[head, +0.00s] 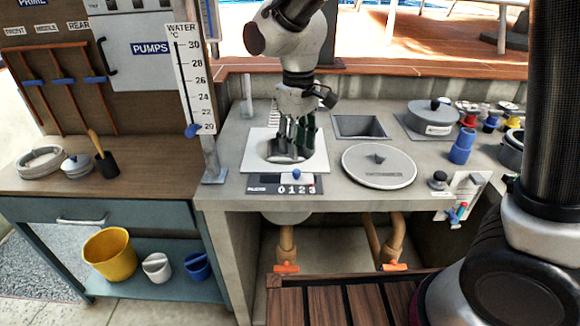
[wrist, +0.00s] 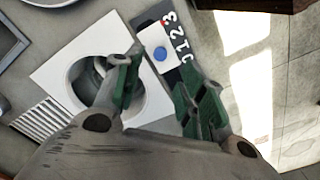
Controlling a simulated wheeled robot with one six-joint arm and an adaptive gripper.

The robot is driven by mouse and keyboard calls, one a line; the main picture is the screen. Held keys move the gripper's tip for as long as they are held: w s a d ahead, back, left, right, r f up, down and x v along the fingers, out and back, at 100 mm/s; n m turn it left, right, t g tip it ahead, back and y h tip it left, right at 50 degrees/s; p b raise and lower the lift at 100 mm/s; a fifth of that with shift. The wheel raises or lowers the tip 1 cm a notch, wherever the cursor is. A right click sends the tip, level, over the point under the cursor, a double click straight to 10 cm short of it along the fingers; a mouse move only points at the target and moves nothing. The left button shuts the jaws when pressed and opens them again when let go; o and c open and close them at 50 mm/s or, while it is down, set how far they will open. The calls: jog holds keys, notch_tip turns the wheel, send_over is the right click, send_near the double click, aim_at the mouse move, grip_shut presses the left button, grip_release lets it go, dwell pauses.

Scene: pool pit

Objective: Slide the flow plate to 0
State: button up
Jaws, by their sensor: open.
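The flow plate (wrist: 148,38) is a small white slide with a round blue knob (wrist: 160,54) on it. It lies beside a dark scale strip (head: 262,190) with white digits 0, 1, 2 and 3. A small red mark on the plate shows near the 3 end. The knob also shows in the head view (head: 297,174). My gripper (head: 291,150) points down, open and empty, above the white square panel behind the strip. In the wrist view, the knob appears between and just beyond the two green fingertips (wrist: 160,66), with no visible contact.
The white square panel (head: 256,150) has a round opening, partly hidden by my gripper. A round grey lid (head: 375,172) lies to the right, with a square recess (head: 360,126) behind it. A water temperature post (head: 188,75) stands left. The counter's front edge is close to the strip.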

aim_at(296, 171)
notch_tip(296, 171, down, 7)
jog(key=shift+f, duration=0.2)
grip_shut()
jog(key=shift+a, duration=0.15)
